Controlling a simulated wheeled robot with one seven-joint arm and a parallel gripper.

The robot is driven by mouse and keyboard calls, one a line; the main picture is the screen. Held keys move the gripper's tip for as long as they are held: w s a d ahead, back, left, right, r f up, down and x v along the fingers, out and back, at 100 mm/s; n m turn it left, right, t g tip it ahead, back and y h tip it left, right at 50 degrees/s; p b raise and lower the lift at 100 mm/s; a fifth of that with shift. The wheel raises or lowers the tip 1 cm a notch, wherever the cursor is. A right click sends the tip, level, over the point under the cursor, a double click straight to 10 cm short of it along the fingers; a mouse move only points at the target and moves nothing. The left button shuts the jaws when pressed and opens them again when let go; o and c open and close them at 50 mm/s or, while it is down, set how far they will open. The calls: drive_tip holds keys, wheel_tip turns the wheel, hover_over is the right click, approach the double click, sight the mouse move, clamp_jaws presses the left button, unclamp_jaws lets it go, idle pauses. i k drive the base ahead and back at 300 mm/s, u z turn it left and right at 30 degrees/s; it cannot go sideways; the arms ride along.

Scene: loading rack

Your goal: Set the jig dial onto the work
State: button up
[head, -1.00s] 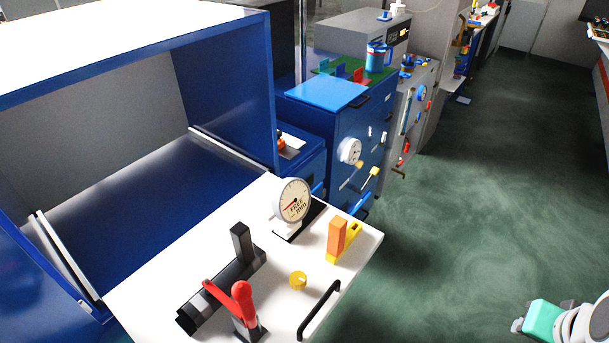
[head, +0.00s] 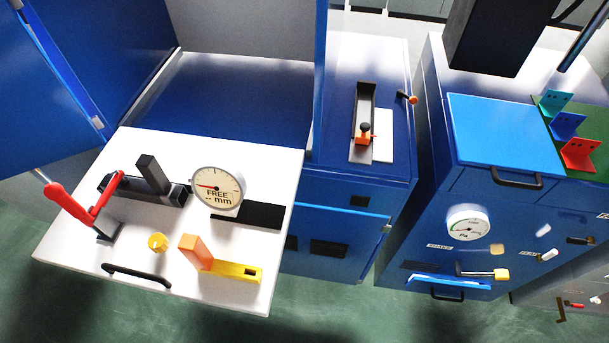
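The jig sits on a white pull-out shelf (head: 75,245). Its round dial (head: 217,188) has a cream face, a red needle and the words "FREE" and "mm". The dial stands by a black base plate (head: 260,215). To its left a dark bar (head: 140,191) carries an upright black block (head: 153,174). A clamp with a red handle (head: 68,203) stands at the bar's left end. An orange block (head: 194,251) stands at the left end of a yellow slotted piece (head: 232,271). I cannot tell which piece is the work. My gripper is not in view.
A yellow knob (head: 157,242) and a black handle (head: 136,274) are at the shelf's front. An open blue door (head: 85,60) is at the left. A blue cabinet (head: 350,190) with an orange-knobbed fixture (head: 364,134) stands right of the shelf. Green floor lies in front.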

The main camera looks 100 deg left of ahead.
sight(219, 185)
drive_tip(key=i, duration=0.35)
drive_tip(key=u, duration=5.05)
drive_tip(key=i, duration=1.5)
